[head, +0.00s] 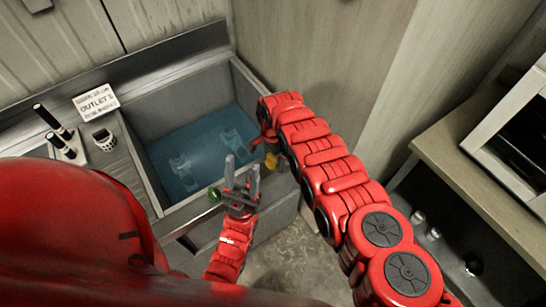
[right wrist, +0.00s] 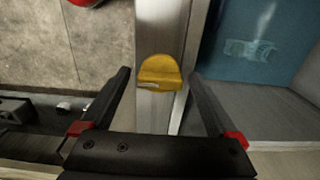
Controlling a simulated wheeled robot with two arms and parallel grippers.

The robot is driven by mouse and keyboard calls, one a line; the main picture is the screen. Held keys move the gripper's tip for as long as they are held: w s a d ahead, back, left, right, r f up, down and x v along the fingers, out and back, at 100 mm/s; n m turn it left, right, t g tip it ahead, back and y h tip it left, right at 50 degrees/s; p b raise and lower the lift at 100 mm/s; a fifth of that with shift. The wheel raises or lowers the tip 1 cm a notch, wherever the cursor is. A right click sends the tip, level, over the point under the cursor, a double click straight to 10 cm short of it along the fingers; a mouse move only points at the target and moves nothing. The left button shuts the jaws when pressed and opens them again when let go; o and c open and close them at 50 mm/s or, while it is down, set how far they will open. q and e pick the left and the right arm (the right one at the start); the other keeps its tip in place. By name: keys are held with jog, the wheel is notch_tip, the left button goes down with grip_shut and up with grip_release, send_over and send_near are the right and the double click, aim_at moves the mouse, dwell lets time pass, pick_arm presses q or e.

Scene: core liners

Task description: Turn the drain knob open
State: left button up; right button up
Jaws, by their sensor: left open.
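A yellow drain knob (right wrist: 160,73) sits on the metal rim of the basin in the right wrist view. In the head view the knob (head: 272,160) is small and partly hidden by my right arm. My right gripper (right wrist: 160,76) is open, one finger on each side of the knob, with visible gaps. In the head view my right gripper (head: 261,143) is at the basin's right front edge, mostly covered by its arm. My left gripper (head: 242,172) is open and empty, pointing up in front of the basin's front edge, left of the knob.
The basin (head: 165,100) holds blue water (head: 205,150) with clear objects in it. A green round part (head: 214,194) is beside my left gripper. A sign (head: 96,102), a small cup (head: 104,140) and black-handled items (head: 60,138) stand on the left counter. A wall rises behind.

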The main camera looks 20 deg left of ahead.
jog(key=c, duration=1.3)
jog(key=shift+c, duration=0.2)
jog(key=shift+n, duration=0.4)
jog(key=n+b, duration=0.2)
jog(key=n, duration=0.1)
jog(key=shift+f+n, duration=0.1)
jog(key=shift+n, duration=0.2)
jog(key=n+b, duration=0.2)
jog(key=n, duration=0.1)
jog(key=shift+n+b, duration=0.3)
jog(key=shift+b, duration=0.1)
jog(key=n+b, duration=0.4)
jog(key=n, duration=0.1)
jog(key=shift+f, duration=0.1)
jog(key=shift+n+b, duration=1.8)
jog(key=shift+n, duration=0.7)
jog(key=shift+r, duration=0.2)
